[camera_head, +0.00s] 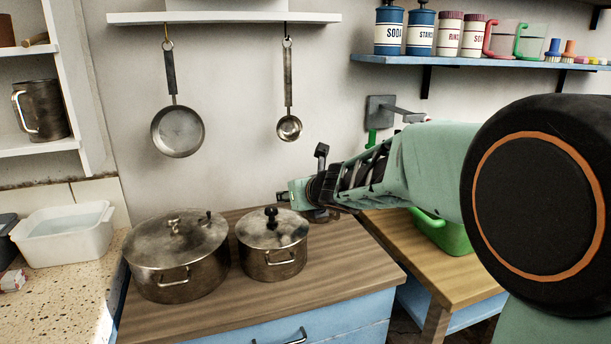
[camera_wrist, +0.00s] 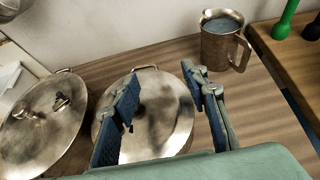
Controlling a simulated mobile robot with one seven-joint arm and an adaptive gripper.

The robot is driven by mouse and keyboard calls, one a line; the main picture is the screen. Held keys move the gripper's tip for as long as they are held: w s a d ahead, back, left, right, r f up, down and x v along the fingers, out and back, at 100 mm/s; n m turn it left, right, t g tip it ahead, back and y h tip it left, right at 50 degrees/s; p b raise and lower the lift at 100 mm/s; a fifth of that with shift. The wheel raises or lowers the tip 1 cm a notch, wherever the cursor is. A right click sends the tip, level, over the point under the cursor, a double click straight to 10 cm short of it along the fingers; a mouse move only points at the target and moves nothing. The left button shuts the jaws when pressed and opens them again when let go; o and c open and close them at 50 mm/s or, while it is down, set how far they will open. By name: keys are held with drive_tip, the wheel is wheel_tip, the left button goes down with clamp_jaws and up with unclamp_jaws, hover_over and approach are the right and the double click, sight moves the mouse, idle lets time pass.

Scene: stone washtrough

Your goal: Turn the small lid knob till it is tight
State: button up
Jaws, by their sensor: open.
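The small pot (camera_head: 272,262) stands on the wooden worktop with its steel lid (camera_head: 290,234) on. The small black lid knob (camera_head: 271,212) stands up from the lid's middle. In the wrist view the same lid (camera_wrist: 170,130) lies beyond and between my fingers; I cannot make out the knob there, and the left finger covers part of the lid. My gripper (camera_wrist: 160,76) is open, with nothing seen between its fingers. In the head view my gripper (camera_head: 312,196) is just right of the knob and a little higher, apart from it.
A larger lidded pot (camera_head: 178,262) stands close on the left; its lid (camera_wrist: 45,120) also shows in the wrist view. A metal mug (camera_wrist: 222,42) stands behind on the right. A pan (camera_head: 178,131) and a ladle (camera_head: 289,128) hang above. The worktop's front right (camera_head: 350,270) is clear.

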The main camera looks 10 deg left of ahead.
drive_tip(key=w+a+m+t+h+p, duration=0.1)
drive_tip(key=w+a+m+h+p, duration=0.3)
drive_tip(key=w+m+h, duration=0.3)
drive_tip(key=shift+w+f+h+p, duration=0.25)
drive_tip(key=shift+w+h+p, duration=0.15)
drive_tip(key=shift+w, duration=0.8)
drive_tip(key=shift+d, duration=0.1)
